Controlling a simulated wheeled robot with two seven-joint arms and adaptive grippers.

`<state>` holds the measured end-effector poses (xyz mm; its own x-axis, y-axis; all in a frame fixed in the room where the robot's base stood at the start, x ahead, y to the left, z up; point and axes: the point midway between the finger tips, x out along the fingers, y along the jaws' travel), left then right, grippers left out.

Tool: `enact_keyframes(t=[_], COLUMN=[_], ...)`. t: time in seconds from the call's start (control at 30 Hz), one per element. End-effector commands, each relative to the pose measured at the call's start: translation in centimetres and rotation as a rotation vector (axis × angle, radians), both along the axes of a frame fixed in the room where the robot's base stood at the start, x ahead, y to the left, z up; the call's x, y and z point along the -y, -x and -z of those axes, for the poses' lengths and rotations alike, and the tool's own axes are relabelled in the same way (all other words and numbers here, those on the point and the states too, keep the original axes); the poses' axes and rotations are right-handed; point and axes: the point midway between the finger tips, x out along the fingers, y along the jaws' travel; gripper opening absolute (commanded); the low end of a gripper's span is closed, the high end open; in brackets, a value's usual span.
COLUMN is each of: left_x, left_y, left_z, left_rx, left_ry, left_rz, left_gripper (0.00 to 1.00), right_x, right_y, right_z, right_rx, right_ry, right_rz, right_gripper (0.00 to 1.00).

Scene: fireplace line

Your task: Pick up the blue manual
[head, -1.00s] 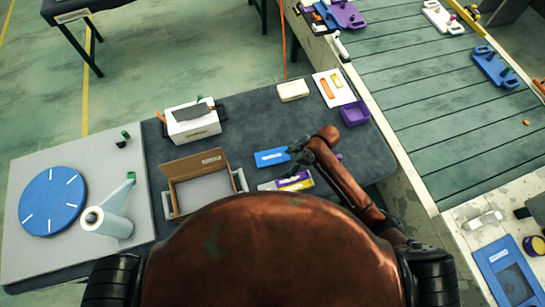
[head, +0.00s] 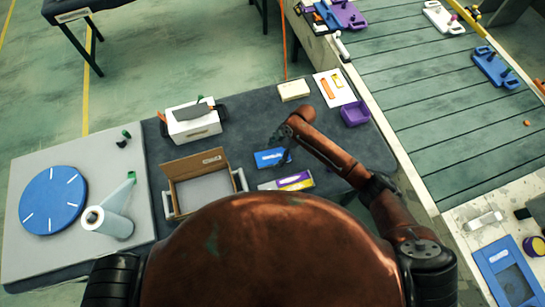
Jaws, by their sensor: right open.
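The blue manual (head: 266,159) lies flat on the dark work table, to the right of the open cardboard box. My right gripper (head: 281,143) is open and empty. In the picture it is just above the manual's upper right part, with its dark fingers overlapping that edge. I cannot tell its height over the manual or whether it touches. My left gripper is not in view.
The open cardboard box (head: 168,189) stands left of the manual. A purple and white box (head: 296,181) lies just below it. A white holder (head: 193,128), a cream block (head: 294,91) and a purple bin (head: 355,113) stand farther back. Bare dark table (head: 247,122) lies behind the manual.

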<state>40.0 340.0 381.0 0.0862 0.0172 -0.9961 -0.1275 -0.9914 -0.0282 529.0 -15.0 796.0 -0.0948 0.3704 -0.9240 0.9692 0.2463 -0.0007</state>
Motion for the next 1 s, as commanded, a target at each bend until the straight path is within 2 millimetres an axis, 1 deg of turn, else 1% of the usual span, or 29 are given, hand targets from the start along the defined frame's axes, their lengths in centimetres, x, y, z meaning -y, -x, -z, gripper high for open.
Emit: enact_keyframes(t=[0.03, 0.1, 0.37, 1.0], left_x=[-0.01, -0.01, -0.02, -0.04], left_y=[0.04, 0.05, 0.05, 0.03], left_z=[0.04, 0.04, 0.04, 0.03], left_rx=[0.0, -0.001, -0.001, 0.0], left_ry=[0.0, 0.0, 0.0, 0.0], left_rz=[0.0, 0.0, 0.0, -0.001], left_gripper=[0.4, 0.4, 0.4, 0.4], right_x=[-0.26, -0.38, -0.43, -0.43], right_y=[0.13, 0.14, 0.15, 0.16], right_z=[0.58, 1.01, 1.2, 1.18], right_rx=[-0.002, -0.001, 0.001, 0.001], right_ry=[-0.001, -0.001, 0.0, 0.0], right_rz=[0.001, 0.001, 0.0, 0.001], right_gripper=[0.72, 0.72, 0.72, 0.28])
